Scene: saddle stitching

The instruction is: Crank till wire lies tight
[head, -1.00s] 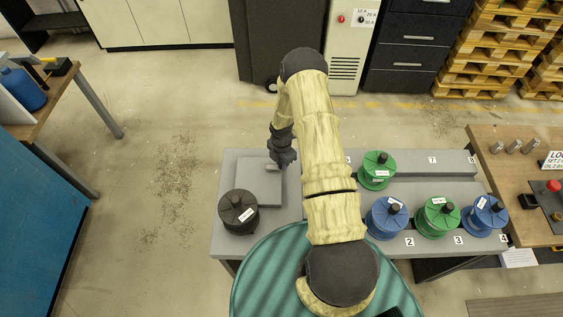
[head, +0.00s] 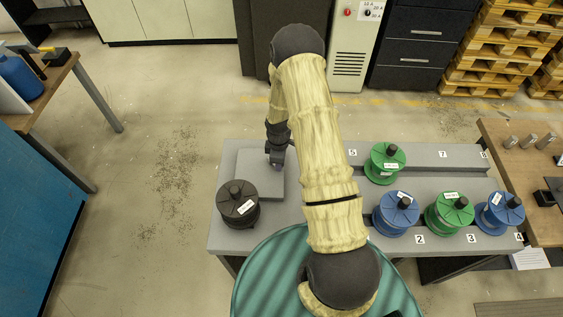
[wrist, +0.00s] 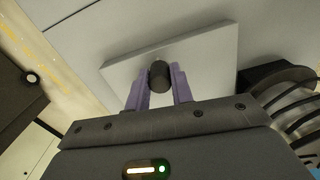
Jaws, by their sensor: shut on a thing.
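A dark cylindrical knob (wrist: 158,76), which looks like the crank handle, stands between the purple fingers of my gripper (wrist: 158,90). My gripper is shut on it. Behind the knob is a flat light-grey block (wrist: 209,52), which also shows in the head view (head: 252,178) on the left part of the grey table. In the head view my gripper (head: 277,162) is over the block's right side, and my wrist hides the knob. I cannot make out the wire or how tight it lies.
A black spool (head: 238,208) stands at the block's front left. A green spool (head: 384,165) and several blue and green spools stand to the right on the grey table (head: 330,160). A teal ribbed round surface (head: 262,272) is in front.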

